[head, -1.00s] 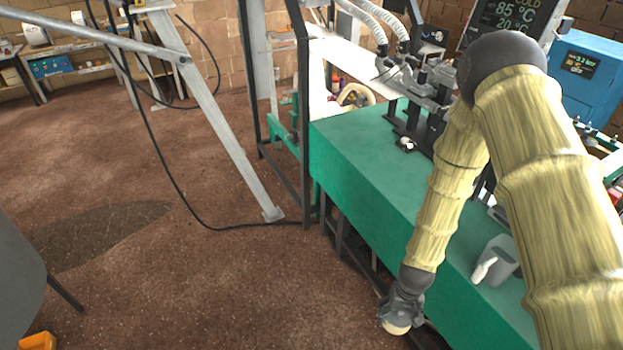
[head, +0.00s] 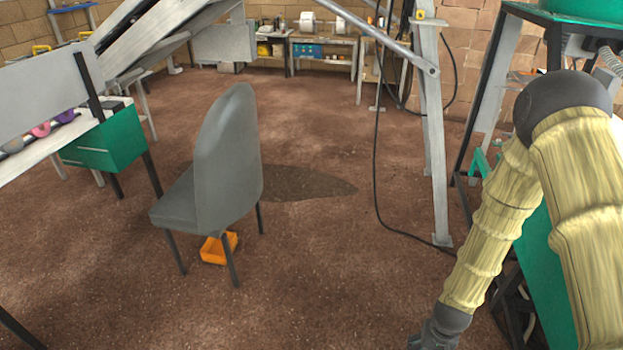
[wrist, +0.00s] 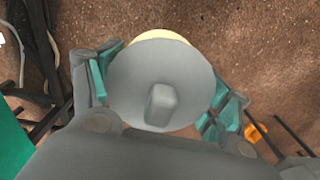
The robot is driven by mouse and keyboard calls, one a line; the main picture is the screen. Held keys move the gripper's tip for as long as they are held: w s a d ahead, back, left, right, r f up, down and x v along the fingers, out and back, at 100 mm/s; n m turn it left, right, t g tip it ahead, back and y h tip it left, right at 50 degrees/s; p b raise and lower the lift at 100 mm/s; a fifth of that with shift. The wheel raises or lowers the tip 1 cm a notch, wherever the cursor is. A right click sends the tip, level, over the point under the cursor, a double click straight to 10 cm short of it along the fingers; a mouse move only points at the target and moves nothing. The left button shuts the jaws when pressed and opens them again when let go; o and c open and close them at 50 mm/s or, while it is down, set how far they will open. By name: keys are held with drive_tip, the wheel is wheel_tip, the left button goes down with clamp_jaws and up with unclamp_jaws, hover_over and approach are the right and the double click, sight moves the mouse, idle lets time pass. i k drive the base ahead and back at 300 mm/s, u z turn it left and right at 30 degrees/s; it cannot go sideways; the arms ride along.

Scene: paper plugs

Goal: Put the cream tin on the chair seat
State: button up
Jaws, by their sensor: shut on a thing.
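My gripper (wrist: 163,98) is shut around the cream tin (wrist: 172,36) in the wrist view. The tin shows a round grey lid with a small knob, and a cream edge at the top. In the head view only the grey wrist part of my gripper (head: 438,328) shows at the bottom edge, and the tin is out of frame. The grey chair (head: 228,150) stands left of centre with its back partly towards me. Its seat (head: 176,206) faces left and looks empty where visible; part of it is hidden behind the backrest. My gripper is well to the right of the chair.
An orange bin (head: 219,248) sits on the floor under the chair. A green bench (head: 545,275) stands close on the right. A slanted metal frame leg (head: 436,150) and a black cable stand beyond. Open brown floor lies between gripper and chair.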

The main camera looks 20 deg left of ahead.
sight(213, 188)
drive_tip(key=u, duration=0.5)
drive_tip(key=i, duration=0.5)
drive_tip(key=u, duration=1.45)
drive_tip(key=i, duration=2.55)
drive_tip(key=z, duration=0.7)
